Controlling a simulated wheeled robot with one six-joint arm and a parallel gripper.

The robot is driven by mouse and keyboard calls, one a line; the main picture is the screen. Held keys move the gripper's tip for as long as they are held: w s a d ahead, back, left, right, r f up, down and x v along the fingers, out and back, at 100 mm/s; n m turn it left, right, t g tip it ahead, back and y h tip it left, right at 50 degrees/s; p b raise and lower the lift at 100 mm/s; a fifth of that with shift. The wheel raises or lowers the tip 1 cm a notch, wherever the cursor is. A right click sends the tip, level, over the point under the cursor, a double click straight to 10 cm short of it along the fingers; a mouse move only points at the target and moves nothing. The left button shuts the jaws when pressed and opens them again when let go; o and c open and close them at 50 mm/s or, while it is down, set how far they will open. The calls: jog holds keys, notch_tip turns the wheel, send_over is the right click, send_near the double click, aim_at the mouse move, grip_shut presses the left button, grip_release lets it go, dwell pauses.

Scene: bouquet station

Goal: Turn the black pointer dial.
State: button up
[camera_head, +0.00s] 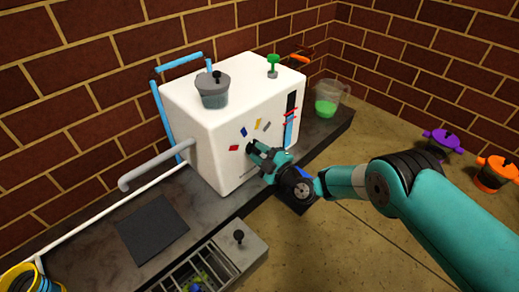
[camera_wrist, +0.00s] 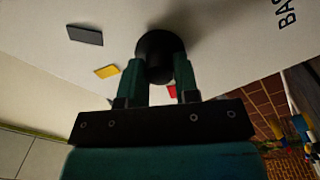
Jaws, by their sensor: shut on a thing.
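The black pointer dial (camera_wrist: 160,48) is on the front face of the white machine (camera_head: 215,145). In the wrist view it is a round black knob seen from close by. My gripper (camera_wrist: 160,72) is shut on it, with one teal finger on each side. In the head view my gripper (camera_head: 258,151) reaches the machine's front and mostly hides the dial. Coloured marks ring the dial: a red one (camera_head: 234,148), a blue one (camera_head: 243,132), a yellow one (camera_head: 258,124) and a grey one (camera_wrist: 85,34). Where the pointer points cannot be told.
A grey lidded pot (camera_head: 213,92) and a green knob (camera_head: 272,62) are on the machine's top. A jug with green liquid (camera_head: 326,100) stands to its right. A grey spout (camera_head: 150,168) juts left above a dark mat (camera_head: 152,230). A drain grate (camera_head: 195,270) is in front.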

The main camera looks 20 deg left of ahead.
jog(key=shift+n+p, duration=0.35)
jog(key=shift+n, duration=0.55)
jog(key=shift+d+f, duration=0.1)
jog(key=o, duration=0.9)
jog(key=shift+o, duration=0.2)
jog(key=p+v, duration=1.4)
jog(key=v, duration=0.3)
jog(key=shift+p, duration=0.3)
